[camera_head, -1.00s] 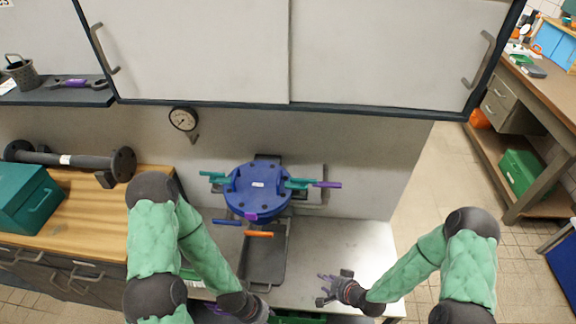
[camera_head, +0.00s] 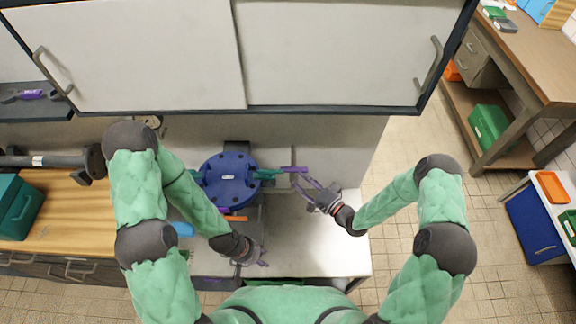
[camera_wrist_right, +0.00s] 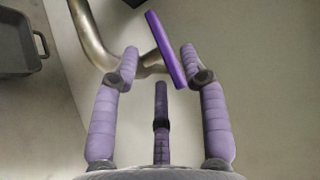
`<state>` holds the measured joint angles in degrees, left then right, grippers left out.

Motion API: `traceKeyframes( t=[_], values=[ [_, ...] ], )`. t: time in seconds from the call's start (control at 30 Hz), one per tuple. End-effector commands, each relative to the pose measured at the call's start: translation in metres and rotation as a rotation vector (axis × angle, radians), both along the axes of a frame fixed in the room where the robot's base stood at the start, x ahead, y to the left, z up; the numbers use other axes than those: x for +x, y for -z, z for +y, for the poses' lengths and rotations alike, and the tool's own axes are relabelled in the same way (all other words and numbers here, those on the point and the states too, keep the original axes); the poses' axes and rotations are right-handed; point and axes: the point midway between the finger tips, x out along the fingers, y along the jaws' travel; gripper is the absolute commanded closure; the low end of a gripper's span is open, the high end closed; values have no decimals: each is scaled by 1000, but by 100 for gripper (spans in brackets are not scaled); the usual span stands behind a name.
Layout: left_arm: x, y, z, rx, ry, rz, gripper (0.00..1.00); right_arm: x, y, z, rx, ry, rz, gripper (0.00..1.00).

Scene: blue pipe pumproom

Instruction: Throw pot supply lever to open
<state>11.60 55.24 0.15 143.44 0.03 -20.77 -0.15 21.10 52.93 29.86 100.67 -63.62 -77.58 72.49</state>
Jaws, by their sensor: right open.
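The round blue bolted unit (camera_head: 228,180) is fixed to the wall, with colored levers around it. A teal lever with a purple handle (camera_head: 294,170) points right from it. My right gripper (camera_head: 299,181) is at that handle, coming from the lower right. In the right wrist view the purple handle (camera_wrist_right: 166,50) slants between the tips of my open right gripper (camera_wrist_right: 160,50); I see no contact. An orange lever (camera_head: 236,218) shows below the unit. My left gripper (camera_head: 259,260) hangs low over the bench, apart from the levers; its finger opening is unclear. I cannot tell which lever is the pot supply.
A bent metal pipe (camera_wrist_right: 92,40) runs behind the purple handle. A dark tray (camera_wrist_right: 18,45) lies at its left. The white bench top (camera_head: 310,250) is mostly clear at the right. Wall cabinets (camera_head: 340,55) overhang the unit.

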Motion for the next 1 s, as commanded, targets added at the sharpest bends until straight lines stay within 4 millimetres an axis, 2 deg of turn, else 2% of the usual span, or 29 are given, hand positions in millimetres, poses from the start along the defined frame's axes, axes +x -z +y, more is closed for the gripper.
traceKeyframes(
  t=[0.2,0.4,0.57,0.87,0.97,1.0],
  values=[
    [0,-4,0,0,0,0,60,28,-1,30,-2,-4,-2,56],
    [0,-5,0,0,0,-1,60,47,-1,48,-2,-1,-2,56],
    [0,-6,0,0,0,-1,60,54,0,54,-3,-1,0,56],
    [0,-6,0,0,0,-1,60,55,0,55,-3,1,0,56],
    [0,-6,0,0,0,-1,60,55,0,55,-3,0,0,82],
    [0,-6,0,0,0,-1,60,55,0,55,-3,0,0,93]
  ],
)
